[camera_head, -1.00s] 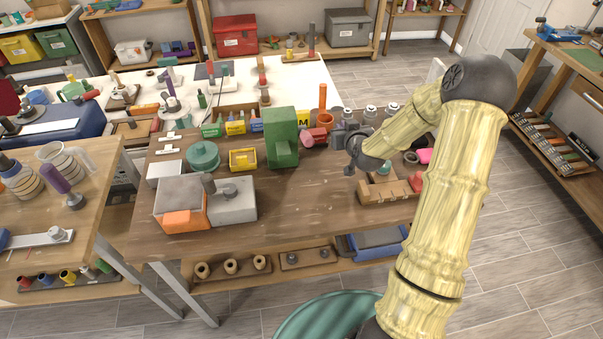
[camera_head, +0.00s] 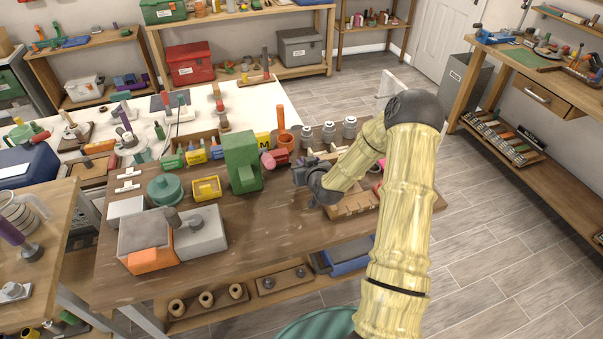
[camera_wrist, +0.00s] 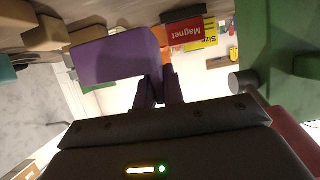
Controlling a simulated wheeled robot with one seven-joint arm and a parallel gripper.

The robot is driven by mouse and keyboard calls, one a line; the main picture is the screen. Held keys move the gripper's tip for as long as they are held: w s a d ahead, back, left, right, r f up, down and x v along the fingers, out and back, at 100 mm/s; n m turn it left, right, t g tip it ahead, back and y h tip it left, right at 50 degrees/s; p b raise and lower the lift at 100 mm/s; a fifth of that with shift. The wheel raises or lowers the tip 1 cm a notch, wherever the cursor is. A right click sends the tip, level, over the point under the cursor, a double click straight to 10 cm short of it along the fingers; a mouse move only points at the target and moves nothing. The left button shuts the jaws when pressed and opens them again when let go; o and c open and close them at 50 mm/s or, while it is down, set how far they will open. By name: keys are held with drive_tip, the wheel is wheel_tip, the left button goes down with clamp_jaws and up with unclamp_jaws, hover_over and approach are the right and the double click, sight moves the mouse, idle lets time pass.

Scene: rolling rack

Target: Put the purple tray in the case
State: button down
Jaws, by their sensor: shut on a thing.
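In the wrist view a purple tray (camera_wrist: 115,52) sits at the tips of my gripper (camera_wrist: 157,88), whose fingers are closed on its edge. In the head view my gripper (camera_head: 300,178) is over the wooden bench, right of the green machine (camera_head: 241,162); the purple tray cannot be made out there. I cannot tell which container is the case: a red case (camera_head: 189,64) and a grey case (camera_head: 301,52) stand on the back shelf, with a green one (camera_head: 163,11) above.
On the bench (camera_head: 270,230) are a grey-and-orange box (camera_head: 150,258), a yellow bin (camera_head: 207,188), a green round pot (camera_head: 165,190), several grey jars (camera_head: 328,132) and a wooden block holder (camera_head: 355,203). The front middle of the bench is bare. Open floor (camera_head: 490,250) lies to the right.

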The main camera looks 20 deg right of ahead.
drive_tip(key=shift+f, duration=0.15)
drive_tip(key=shift+f+p, duration=0.45)
drive_tip(key=shift+f, duration=1.6)
drive_tip(key=shift+f, duration=0.2)
drive_tip(key=c, duration=1.5)
unclamp_jaws()
drive_tip(key=shift+r, duration=0.2)
drive_tip(key=b+v, duration=0.3)
drive_tip(key=v, duration=0.9)
drive_tip(key=shift+s+b, duration=0.1)
drive_tip(key=shift+b, duration=0.3)
